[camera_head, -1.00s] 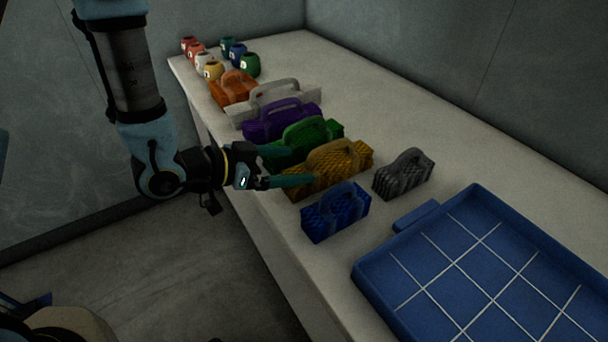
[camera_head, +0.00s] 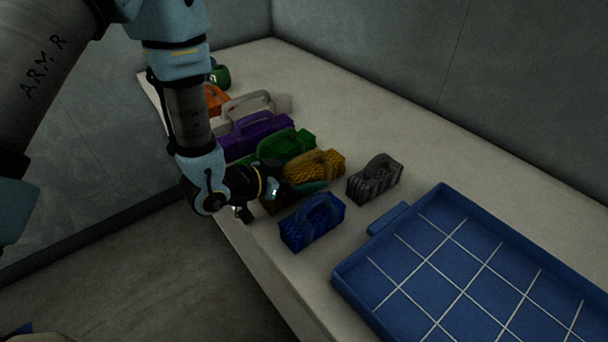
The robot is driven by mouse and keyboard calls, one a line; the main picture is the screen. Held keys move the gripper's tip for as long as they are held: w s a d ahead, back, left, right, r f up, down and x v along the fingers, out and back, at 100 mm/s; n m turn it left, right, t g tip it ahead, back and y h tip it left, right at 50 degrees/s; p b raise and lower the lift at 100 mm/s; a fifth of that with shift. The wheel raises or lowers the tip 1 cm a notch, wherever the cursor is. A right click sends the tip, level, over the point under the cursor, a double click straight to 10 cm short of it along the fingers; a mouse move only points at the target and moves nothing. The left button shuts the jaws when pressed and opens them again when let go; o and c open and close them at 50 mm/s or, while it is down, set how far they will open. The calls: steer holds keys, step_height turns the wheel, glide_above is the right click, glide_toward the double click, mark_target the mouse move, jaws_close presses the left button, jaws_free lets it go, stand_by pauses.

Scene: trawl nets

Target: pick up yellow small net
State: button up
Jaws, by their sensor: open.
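The yellow small net (camera_head: 318,164) is a bundled, textured block with a loop handle on top. It sits on the pale table between the green net and the blue net. My gripper (camera_head: 303,180) is open and low at the yellow net's left end, with its fingers reaching along the net. The near finger shows in front of the net's lower side. The far finger is mostly hidden behind the net, and I cannot tell whether either finger touches it.
A blue net (camera_head: 312,221) stands close in front and a grey net (camera_head: 375,180) to the right. A green net (camera_head: 286,146), purple net (camera_head: 255,135) and white net (camera_head: 246,105) line up behind. A blue gridded tray (camera_head: 345,277) lies empty at the right.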

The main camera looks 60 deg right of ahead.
jaws_close()
stand_by(0.8)
